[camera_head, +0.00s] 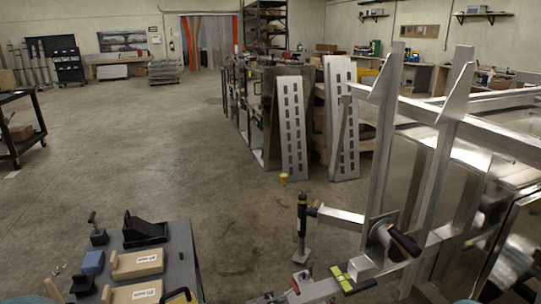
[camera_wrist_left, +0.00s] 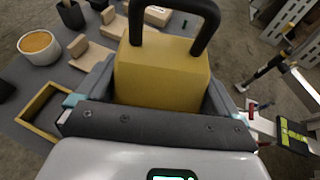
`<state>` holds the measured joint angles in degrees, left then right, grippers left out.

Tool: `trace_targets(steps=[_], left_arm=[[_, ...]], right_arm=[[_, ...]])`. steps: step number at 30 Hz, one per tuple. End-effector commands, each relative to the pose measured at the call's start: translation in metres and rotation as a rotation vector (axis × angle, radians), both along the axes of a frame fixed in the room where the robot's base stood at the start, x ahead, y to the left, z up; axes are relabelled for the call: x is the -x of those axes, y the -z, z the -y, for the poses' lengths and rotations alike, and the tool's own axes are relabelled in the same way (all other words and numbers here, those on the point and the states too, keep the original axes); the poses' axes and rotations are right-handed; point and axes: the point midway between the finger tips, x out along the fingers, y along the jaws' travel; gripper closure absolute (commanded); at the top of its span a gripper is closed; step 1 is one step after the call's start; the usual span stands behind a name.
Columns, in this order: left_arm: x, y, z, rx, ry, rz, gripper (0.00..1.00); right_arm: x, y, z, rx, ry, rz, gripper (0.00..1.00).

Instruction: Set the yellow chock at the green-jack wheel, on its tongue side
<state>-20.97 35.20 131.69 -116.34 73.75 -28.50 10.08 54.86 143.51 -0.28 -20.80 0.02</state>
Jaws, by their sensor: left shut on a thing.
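The yellow chock (camera_wrist_left: 162,75) with its black loop handle fills the middle of the left wrist view. My left gripper (camera_wrist_left: 160,88) is shut on it, with a jaw on each side. A trailer tongue stands at the right, with a black jack (camera_head: 302,225) and a bright green and yellow piece (camera_head: 342,279), also in the left wrist view (camera_wrist_left: 293,137). No wheel clearly marked by a green jack can be made out. My right gripper is out of view.
A grey table (camera_head: 180,262) at lower left holds wooden blocks (camera_head: 137,264), a black chock (camera_head: 144,231) and a blue block (camera_head: 93,262). Aluminium ramps (camera_head: 292,130) and an upright trailer frame (camera_head: 385,140) stand at the right. Open concrete floor lies between.

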Motion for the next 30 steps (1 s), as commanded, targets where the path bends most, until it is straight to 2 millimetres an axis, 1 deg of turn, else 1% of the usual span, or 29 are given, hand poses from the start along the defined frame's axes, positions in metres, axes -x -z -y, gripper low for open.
trace_targets(steps=[1,3,6,9,12,15,23,26,27,30], left_arm=[[0.006,-0.017,0.002,-0.004,-0.041,-0.004,0.60],[0.016,-0.020,0.001,-0.006,-0.109,-0.003,0.60],[0.030,-0.023,-0.001,-0.004,-0.188,-0.001,0.60],[0.040,-0.025,-0.002,-0.002,-0.241,0.001,0.60],[0.047,-0.025,-0.003,-0.002,-0.271,0.003,0.60],[0.050,-0.024,-0.004,-0.001,-0.284,0.004,0.60],[0.051,-0.023,-0.004,0.000,-0.286,0.003,0.60],[0.053,-0.009,-0.004,-0.005,-0.286,-0.003,0.60],[0.056,0.001,-0.004,-0.006,-0.285,-0.005,0.60],[0.062,0.022,-0.004,-0.006,-0.285,-0.004,0.60]], right_arm=[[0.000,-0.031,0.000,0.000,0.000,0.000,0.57],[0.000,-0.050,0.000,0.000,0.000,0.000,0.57],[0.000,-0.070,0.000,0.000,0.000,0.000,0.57],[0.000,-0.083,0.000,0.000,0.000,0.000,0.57],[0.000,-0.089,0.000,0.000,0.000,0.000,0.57],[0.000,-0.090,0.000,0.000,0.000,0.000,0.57],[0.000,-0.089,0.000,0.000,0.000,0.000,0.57],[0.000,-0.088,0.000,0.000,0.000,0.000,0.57],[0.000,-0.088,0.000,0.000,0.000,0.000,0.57],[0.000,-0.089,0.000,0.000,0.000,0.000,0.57]])
